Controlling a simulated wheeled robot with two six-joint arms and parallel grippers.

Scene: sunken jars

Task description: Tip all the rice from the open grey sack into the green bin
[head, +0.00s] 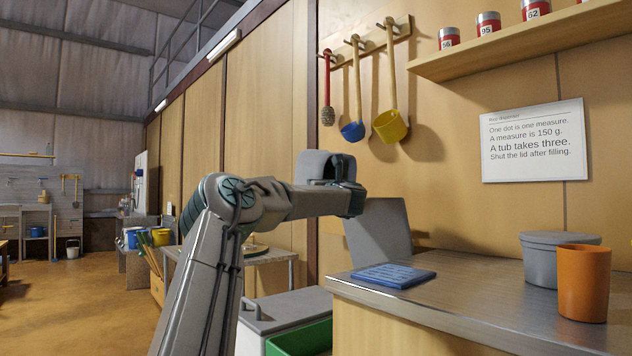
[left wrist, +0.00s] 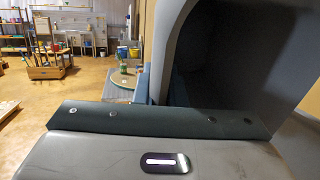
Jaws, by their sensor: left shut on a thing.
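My left arm reaches across the middle of the head view, its wrist bent beside a grey tilted panel-like shape (head: 378,232), which I take to be the open grey sack. In the left wrist view the body of my left gripper (left wrist: 165,120) fills the bottom, and the sack's grey wall (left wrist: 172,25) with a dark opening rises at the right. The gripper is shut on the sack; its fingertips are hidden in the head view. No rice shows. The green bin (head: 302,341) stands low at the bottom centre, partly cut off, beside a grey lid-like part (head: 285,308). My right gripper is out of view.
A counter (head: 450,290) at the right holds a blue mat (head: 393,275), a grey lidded tub (head: 545,258) and an orange cup (head: 583,283). Ladles hang on the wall above, with a shelf of tins and a sign (head: 533,140). Open floor (head: 90,300) lies left.

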